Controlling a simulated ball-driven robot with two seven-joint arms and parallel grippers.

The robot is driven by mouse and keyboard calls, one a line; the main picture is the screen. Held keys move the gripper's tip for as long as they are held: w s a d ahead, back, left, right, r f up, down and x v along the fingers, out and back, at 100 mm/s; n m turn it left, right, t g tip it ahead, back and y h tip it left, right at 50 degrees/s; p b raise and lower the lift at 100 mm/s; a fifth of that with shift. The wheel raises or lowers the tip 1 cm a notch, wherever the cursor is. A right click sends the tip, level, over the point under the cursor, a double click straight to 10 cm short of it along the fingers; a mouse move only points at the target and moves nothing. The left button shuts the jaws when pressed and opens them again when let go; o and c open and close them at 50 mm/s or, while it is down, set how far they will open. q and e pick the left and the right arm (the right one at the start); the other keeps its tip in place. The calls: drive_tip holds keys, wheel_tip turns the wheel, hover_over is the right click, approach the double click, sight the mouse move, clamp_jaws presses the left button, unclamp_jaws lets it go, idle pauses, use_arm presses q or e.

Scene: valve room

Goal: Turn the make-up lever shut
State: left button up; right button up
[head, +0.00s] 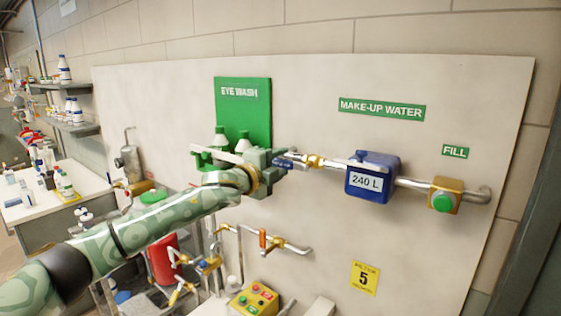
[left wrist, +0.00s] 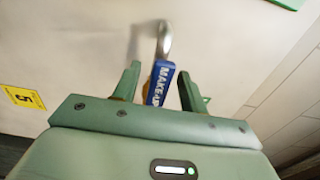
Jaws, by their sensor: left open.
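The make-up lever is a blue handle with white lettering (left wrist: 160,84). In the left wrist view it lies between the two fingers of my left gripper (left wrist: 158,72), with a gap on each side. In the head view my left gripper (head: 282,158) is at the left end of the make-up pipe and covers most of the lever; a bit of blue shows beside it. The gripper is open and not closed on the lever. A brass fitting (head: 314,161) sits on the pipe just right of it. My right gripper is in neither view.
A blue meter marked 240 L (head: 371,178) and a yellow box with a green button (head: 444,196) sit farther right on the pipe. The green eye wash panel (head: 243,105) is behind my gripper. An orange-handled valve (head: 263,238) is below.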

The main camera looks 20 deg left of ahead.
use_arm(q)
drive_tip(key=shift+w+d, duration=0.15)
drive_tip(key=shift+w, duration=0.1)
clamp_jaws()
